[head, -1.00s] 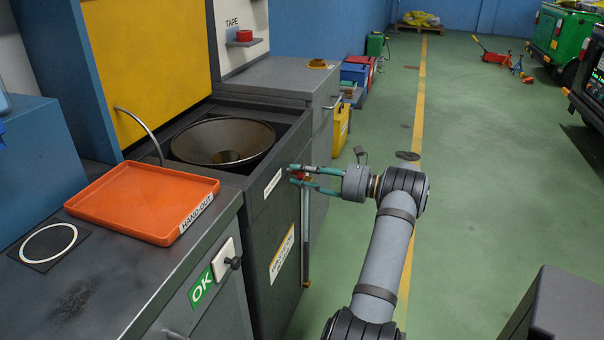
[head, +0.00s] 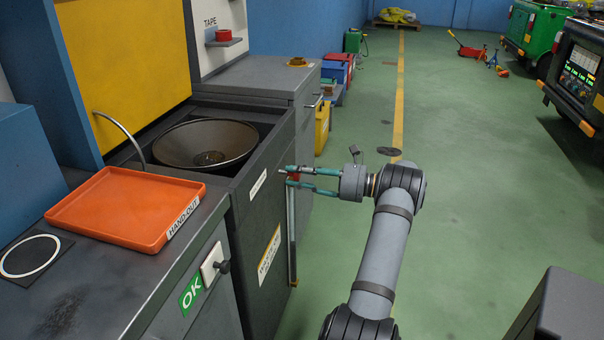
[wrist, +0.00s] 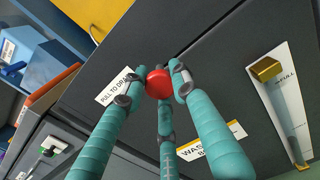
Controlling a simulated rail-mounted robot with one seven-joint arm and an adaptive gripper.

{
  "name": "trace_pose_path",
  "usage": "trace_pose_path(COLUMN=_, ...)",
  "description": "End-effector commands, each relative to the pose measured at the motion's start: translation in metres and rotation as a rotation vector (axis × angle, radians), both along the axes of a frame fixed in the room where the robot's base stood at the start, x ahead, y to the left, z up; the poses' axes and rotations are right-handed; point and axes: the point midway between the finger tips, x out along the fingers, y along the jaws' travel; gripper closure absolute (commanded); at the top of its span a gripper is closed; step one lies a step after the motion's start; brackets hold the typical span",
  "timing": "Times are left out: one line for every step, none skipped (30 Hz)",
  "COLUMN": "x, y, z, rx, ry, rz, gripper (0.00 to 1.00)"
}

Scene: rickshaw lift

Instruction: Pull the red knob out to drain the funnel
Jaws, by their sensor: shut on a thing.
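The red knob (wrist: 159,84) shows in the wrist view between the fingertips of my gripper (wrist: 158,80). My gripper has several teal fingers and is shut on the knob. In the head view my gripper (head: 290,176) reaches in from the right at the front of the dark cabinet, and only a bit of the red knob (head: 294,177) shows between the fingers. A "PULL TO DRAIN" label (wrist: 115,87) is beside the knob. The funnel (head: 180,139) is a wide dark bowl set in the cabinet top. A round drain shows at its bottom.
An orange hand-out tray (head: 118,207) lies on the counter left of the funnel. A gauge strip with a brass block (wrist: 265,68) is on the cabinet front. The green floor (head: 480,200) to the right is open. A dark box (head: 560,310) stands at the lower right.

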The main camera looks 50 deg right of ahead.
Motion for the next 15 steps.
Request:
trace_pose_path(x=-0.0046, y=-0.0030, z=-0.0016, rx=0.000, ry=0.004, rz=-0.007, gripper=1.00)
trace_pose_path(x=-0.0048, y=-0.0032, z=-0.0017, rx=0.000, ry=0.004, rz=-0.007, gripper=1.00)
trace_pose_path(x=-0.0051, y=-0.0034, z=-0.0017, rx=0.000, ry=0.004, rz=-0.008, gripper=0.71)
trace_pose_path(x=-0.0052, y=-0.0034, z=-0.0018, rx=0.000, ry=0.004, rz=-0.008, gripper=0.69)
trace_pose_path(x=-0.0051, y=-0.0035, z=-0.0018, rx=0.000, ry=0.004, rz=-0.008, gripper=0.68)
trace_pose_path(x=-0.0049, y=-0.0034, z=-0.0017, rx=0.000, ry=0.004, rz=-0.008, gripper=0.65)
trace_pose_path(x=-0.0047, y=-0.0033, z=-0.0016, rx=0.000, ry=0.004, rz=-0.008, gripper=0.64)
trace_pose_path(x=-0.0044, y=-0.0031, z=-0.0016, rx=0.000, ry=0.004, rz=-0.007, gripper=0.62)
trace_pose_path(x=-0.0041, y=-0.0028, z=-0.0015, rx=0.000, ry=0.003, rz=-0.007, gripper=0.59)
trace_pose_path(x=-0.0038, y=-0.0027, z=-0.0014, rx=0.000, ry=0.003, rz=-0.006, gripper=0.58)
trace_pose_path(x=-0.0037, y=-0.0027, z=-0.0013, rx=0.000, ry=0.003, rz=-0.006, gripper=0.56)
trace_pose_path(x=-0.0036, y=-0.0026, z=-0.0013, rx=0.000, ry=0.003, rz=-0.006, gripper=0.54)
trace_pose_path(x=-0.0035, y=-0.0026, z=-0.0012, rx=0.000, ry=0.003, rz=-0.006, gripper=0.54)
trace_pose_path(x=-0.0035, y=-0.0026, z=-0.0012, rx=0.000, ry=0.003, rz=-0.006, gripper=0.54)
trace_pose_path(x=-0.0034, y=-0.0025, z=-0.0011, rx=0.000, ry=0.003, rz=-0.006, gripper=0.54)
